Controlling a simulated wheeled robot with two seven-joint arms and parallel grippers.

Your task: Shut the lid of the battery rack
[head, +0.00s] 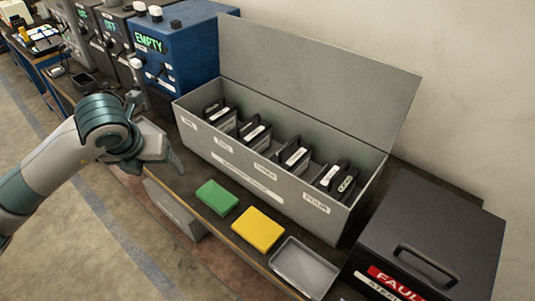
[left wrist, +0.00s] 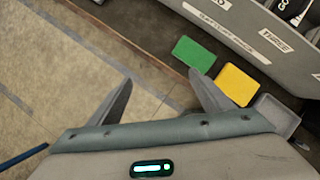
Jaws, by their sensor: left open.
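The grey battery rack (head: 230,155) stands on the bench against the wall. Its lid (head: 320,85) is open, tilted up along the back edge. Part of the rack's front (left wrist: 235,28) shows at the top right of the left wrist view. My left gripper (head: 172,150) is at the left of the rack's front, over the bench's front edge, apart from the rack. Its two fingers (left wrist: 162,95) are spread with nothing between them. My right gripper is not seen in either view.
A black box (head: 430,235) with a handle and a red "FAUL" label stands at right. A blue "EMPTY" unit (head: 185,45) stands at left. Floor in front is clear.

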